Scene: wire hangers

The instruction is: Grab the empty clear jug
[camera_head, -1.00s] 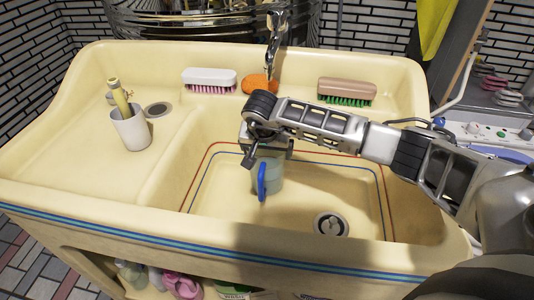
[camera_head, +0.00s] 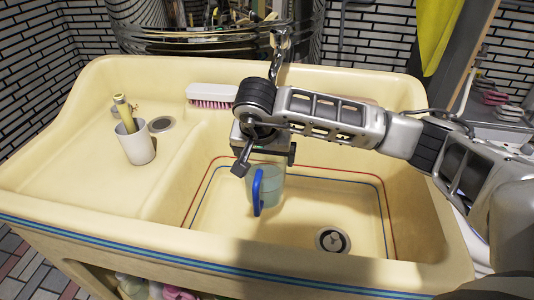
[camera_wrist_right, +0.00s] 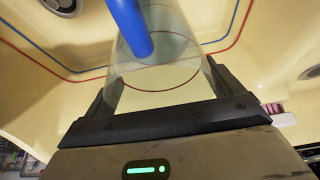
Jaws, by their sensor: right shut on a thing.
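The clear jug (camera_head: 272,187) has a blue handle (camera_head: 257,191) that faces the front of the sink. It is upright over the sink basin, and no contents show. My right gripper (camera_head: 263,155) is shut on the jug near its top. In the right wrist view the jug (camera_wrist_right: 180,72) sits between the two dark fingers of the right gripper (camera_wrist_right: 162,92), with the blue handle at the top. I cannot tell whether its bottom touches the basin. My left gripper is not in view.
The cream sink (camera_head: 320,222) has a drain (camera_head: 332,240) right of the jug. A white cup (camera_head: 136,143) holding a yellow-green item stands on the left ledge. A white brush (camera_head: 211,94) lies on the back ledge near the faucet (camera_head: 280,55). The front of the basin is clear.

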